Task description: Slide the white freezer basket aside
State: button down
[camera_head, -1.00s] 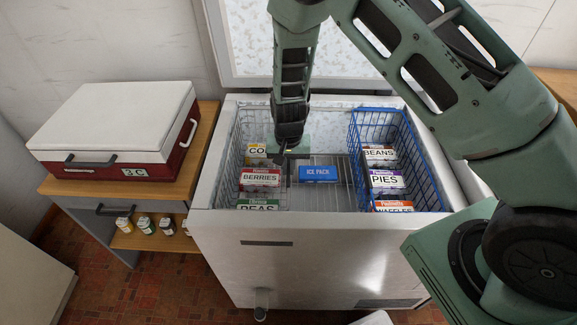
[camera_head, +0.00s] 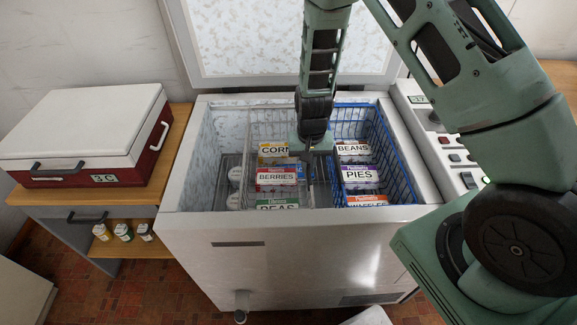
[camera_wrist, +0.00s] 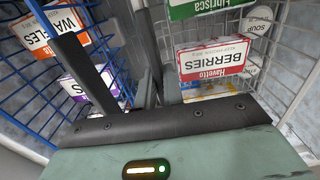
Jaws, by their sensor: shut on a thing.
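The white freezer basket (camera_head: 247,140) is a wire basket in the middle of the open chest freezer (camera_head: 192,180). It holds corn (camera_head: 274,149), berries (camera_head: 277,176) and peas (camera_head: 277,204) boxes. It stands close beside the blue wire basket (camera_head: 403,168), at its left. My gripper (camera_head: 311,178) reaches down at the white basket's right side and is shut on its wire wall. The wrist view shows the fingers (camera_wrist: 148,85) between the two baskets. The exact grip on the wire is hard to see.
White tubs (camera_head: 235,176) stand at the freezer's left, one marked SOUP in the wrist view (camera_wrist: 259,20). The blue basket holds beans, pies and waffles boxes. A bit of the blue ice pack (camera_head: 300,171) shows behind the berries. A red and white cooler (camera_head: 85,135) stands left.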

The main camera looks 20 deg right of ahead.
jog(key=d, duration=0.1)
jog(key=s+d, duration=0.1)
jog(key=d, duration=0.1)
jog(key=s+d, duration=0.1)
jog(key=d, duration=0.1)
jog(key=shift+b, duration=0.3)
jog(key=c, duration=1.5)
grip_release()
jog(key=shift+s+d, duration=0.1)
jog(key=shift+d, duration=0.05)
